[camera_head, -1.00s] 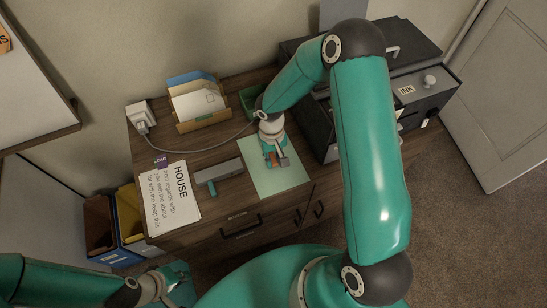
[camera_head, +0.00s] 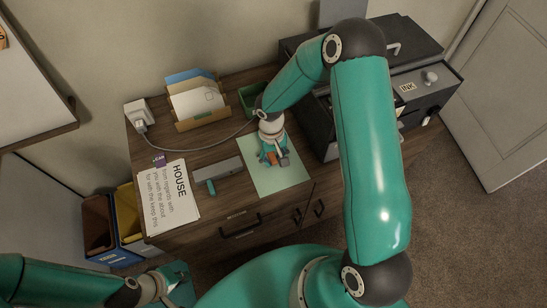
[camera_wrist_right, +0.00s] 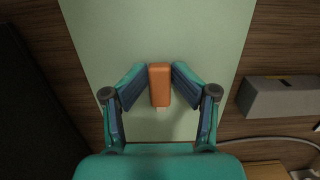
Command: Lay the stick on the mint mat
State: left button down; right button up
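The stick (camera_wrist_right: 160,84) is a small orange block with a pale tip, over the mint mat (camera_wrist_right: 205,30). My right gripper (camera_wrist_right: 160,72) has its fingertips close against both long sides of the stick and appears shut on it. In the head view the stick (camera_head: 272,158) shows as an orange patch between the fingers of my right gripper (camera_head: 273,160), low over the middle of the mint mat (camera_head: 287,181). I cannot tell whether the stick touches the mat. My left gripper (camera_head: 176,285) is at the bottom left, away from the desk; its fingers are unclear.
A grey block-like object (camera_head: 218,175) lies left of the mat, beside a printed sheet (camera_head: 168,200). Behind are an envelope holder (camera_head: 203,119), a green tray (camera_head: 248,96) and a plug with a cable (camera_head: 139,115). A dark printer (camera_head: 430,92) stands on the right.

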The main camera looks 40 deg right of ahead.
aim_at(272, 156)
jog(key=shift+r+p, duration=0.5)
jog(key=shift+p, duration=0.15)
jog(key=shift+w+r, duration=0.1)
jog(key=shift+r, duration=0.25)
notch_tip(272, 156, up, 11)
jog(key=w+b, duration=0.1)
jog(key=shift+d, duration=0.15)
